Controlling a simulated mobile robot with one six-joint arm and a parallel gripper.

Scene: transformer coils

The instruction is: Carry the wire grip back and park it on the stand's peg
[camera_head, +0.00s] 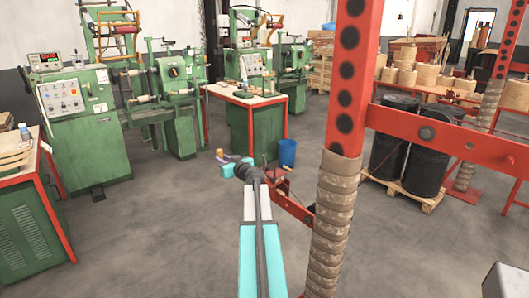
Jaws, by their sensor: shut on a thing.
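My gripper (222,160) is at the end of my outstretched arm, small in the middle of the view and turned to the left. It is shut on the wire grip (219,152), of which only a small tan-yellow end shows at the fingertips. The rest of the grip is too small or hidden to make out. A red stand (350,75) with a row of dark holes rises close on the right, its lower post wrapped in tan material. A red bar with small red parts (282,188) reaches from it behind my wrist. I cannot make out the peg.
Green winding machines (70,120) stand at the left and back. A red-edged bench (45,190) is at the left, and a wooden-topped table (245,98) with a blue bin (287,153) is ahead. Black drums on a pallet (410,188) are at the right. The grey floor left of my arm is clear.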

